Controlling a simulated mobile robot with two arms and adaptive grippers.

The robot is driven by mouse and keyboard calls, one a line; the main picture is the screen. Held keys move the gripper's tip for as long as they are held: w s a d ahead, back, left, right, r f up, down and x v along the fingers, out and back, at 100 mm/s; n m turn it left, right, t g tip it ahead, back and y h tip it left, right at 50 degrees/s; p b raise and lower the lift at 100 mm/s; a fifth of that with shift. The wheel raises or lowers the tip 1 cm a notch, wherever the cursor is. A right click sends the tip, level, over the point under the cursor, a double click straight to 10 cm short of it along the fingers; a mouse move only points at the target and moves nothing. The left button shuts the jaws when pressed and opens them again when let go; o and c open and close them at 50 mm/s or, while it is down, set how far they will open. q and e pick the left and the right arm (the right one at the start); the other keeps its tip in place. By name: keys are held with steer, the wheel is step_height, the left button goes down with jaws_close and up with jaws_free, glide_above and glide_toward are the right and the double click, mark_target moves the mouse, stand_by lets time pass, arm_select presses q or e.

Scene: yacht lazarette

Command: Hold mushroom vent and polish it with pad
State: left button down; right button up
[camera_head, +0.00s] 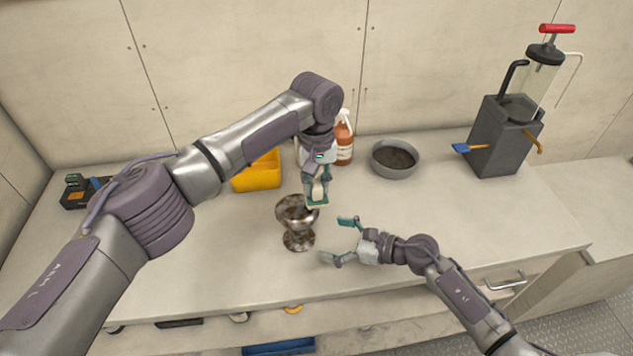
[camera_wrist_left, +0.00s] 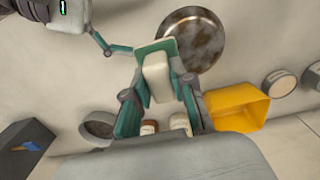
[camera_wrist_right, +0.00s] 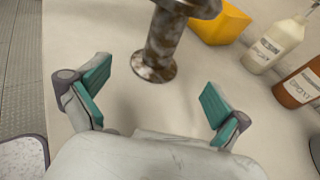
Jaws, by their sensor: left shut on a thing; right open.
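The mushroom vent (camera_head: 299,240) stands upright on the bench, a tarnished brown and silver piece with a wide round top. Its top shows in the left wrist view (camera_wrist_left: 203,40) and its stem and foot in the right wrist view (camera_wrist_right: 160,48). My left gripper (camera_head: 317,198) is shut on the pale pad (camera_wrist_left: 156,78) and holds it just above and beside the vent's top, at its back right side. I cannot tell whether pad and vent touch. My right gripper (camera_head: 339,240) is open and empty, to the right of the vent, its fingers pointing towards the stem (camera_wrist_right: 155,105).
A yellow bin (camera_head: 256,174) stands behind the vent. An orange-brown bottle (camera_head: 344,143), a white bottle (camera_wrist_right: 275,45) and a grey bowl (camera_head: 395,160) stand at the back. A grey pump unit (camera_head: 498,140) with a red handle is at right. The bench's front right is clear.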

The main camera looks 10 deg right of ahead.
mark_target(307, 233)
steer(key=x, duration=0.8)
steer(key=shift+w+a+f, duration=0.1)
steer(key=shift+a, duration=0.1)
steer(key=c, duration=1.5)
steer(key=shift+c, duration=0.2)
